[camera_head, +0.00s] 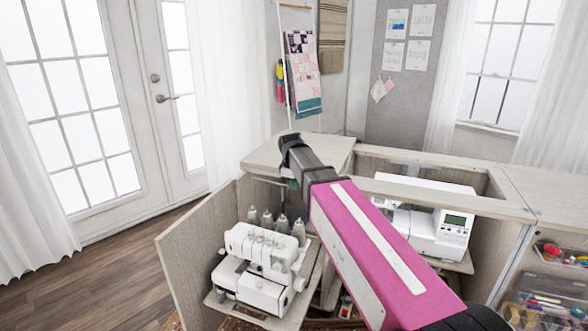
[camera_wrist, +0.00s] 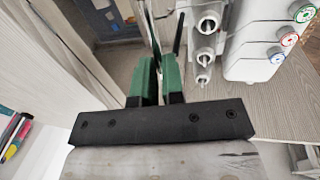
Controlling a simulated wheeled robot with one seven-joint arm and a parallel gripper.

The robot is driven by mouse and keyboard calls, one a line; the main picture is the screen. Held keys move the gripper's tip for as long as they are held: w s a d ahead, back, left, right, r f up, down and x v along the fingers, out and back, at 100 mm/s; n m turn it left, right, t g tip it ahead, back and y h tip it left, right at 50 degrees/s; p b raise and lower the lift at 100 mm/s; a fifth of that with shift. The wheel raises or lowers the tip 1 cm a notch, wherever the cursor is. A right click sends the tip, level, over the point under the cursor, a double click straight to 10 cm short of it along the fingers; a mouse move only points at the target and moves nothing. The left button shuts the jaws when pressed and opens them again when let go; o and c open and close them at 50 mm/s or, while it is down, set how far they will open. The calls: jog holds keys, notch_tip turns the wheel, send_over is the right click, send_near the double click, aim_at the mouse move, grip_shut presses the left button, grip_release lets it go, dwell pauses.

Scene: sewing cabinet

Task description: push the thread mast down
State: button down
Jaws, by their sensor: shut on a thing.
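The white serger (camera_head: 262,262) stands on a pull-out shelf in the open cabinet, with several grey thread cones (camera_head: 275,222) behind it. In the wrist view, the serger's white body (camera_wrist: 252,45) and thread cones (camera_wrist: 205,45) are at the upper right. My gripper (camera_wrist: 158,68) has green fingers close together beside the cones. A thin dark upright piece, seemingly the thread mast (camera_wrist: 153,28), runs up from between the fingers, which look shut on it. Its lower part is hidden by the fingers. In the head view the gripper is mostly hidden behind my arm.
A white sewing machine (camera_head: 432,225) sits in the right bay of the cabinet. The open cabinet door (camera_head: 190,255) stands left of the serger. The cabinet top (camera_head: 335,147) is close behind my arm. Bins of sewing supplies (camera_head: 555,255) are at the right.

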notch_tip(320, 180, down, 7)
jog(key=shift+r, duration=0.15)
dwell(0.4)
jog(key=c, duration=1.2)
grip_release()
jog(key=r, duration=0.3)
jog(key=s+r, duration=0.1)
jog(key=r, duration=0.3)
jog(key=s+r, duration=0.1)
jog(key=r, duration=0.2)
jog(key=shift+a+r, duration=0.3)
jog(key=shift+a, duration=0.1)
jog(key=shift+f, duration=0.1)
jog(key=s+d+f+m, duration=0.4)
jog(key=s+d+f, duration=0.1)
jog(key=d+f, duration=0.2)
jog(key=s+d+f+m+g, duration=0.1)
jog(key=s+d+f+m, duration=0.4)
jog(key=f, duration=0.4)
jog(key=s+d+f+m+g, duration=0.1)
jog(key=s+d+f+m, duration=0.3)
jog(key=d+f, duration=0.5)
jog(key=shift+s+d+y, duration=0.15)
jog(key=shift+s+y, duration=0.05)
jog(key=shift+s, duration=0.5)
jog(key=shift+s+d+y, duration=0.15)
jog(key=shift+s+y, duration=0.05)
jog(key=shift+s, duration=0.45)
